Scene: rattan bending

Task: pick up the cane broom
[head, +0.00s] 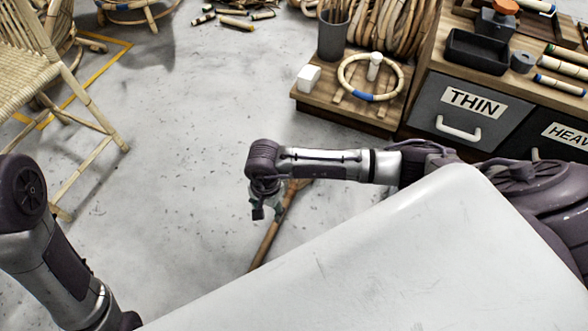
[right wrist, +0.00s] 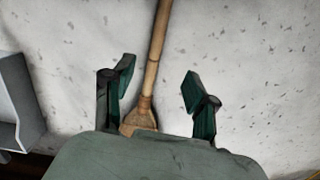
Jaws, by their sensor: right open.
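The cane broom (head: 272,235) lies on the grey floor, its brown handle slanting past my right gripper (head: 262,207) in the head view. In the right wrist view the broom handle (right wrist: 160,35) runs down from the top edge to a wider bound neck (right wrist: 140,112) between the two dark green fingers of my right gripper (right wrist: 160,78). The fingers are apart, one on each side of the broom, and appear not to grip it. The broom's lower end is hidden behind the gripper body. My left arm shows at the left of the head view, but its gripper is out of frame.
A wooden bench (head: 385,118) with a cane ring (head: 371,97) and a grey pot (head: 333,35) stands beyond my right arm. A drawer cabinet (head: 458,103) is at right. A woven chair (head: 40,72) stands left. Open floor (head: 185,160) lies between.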

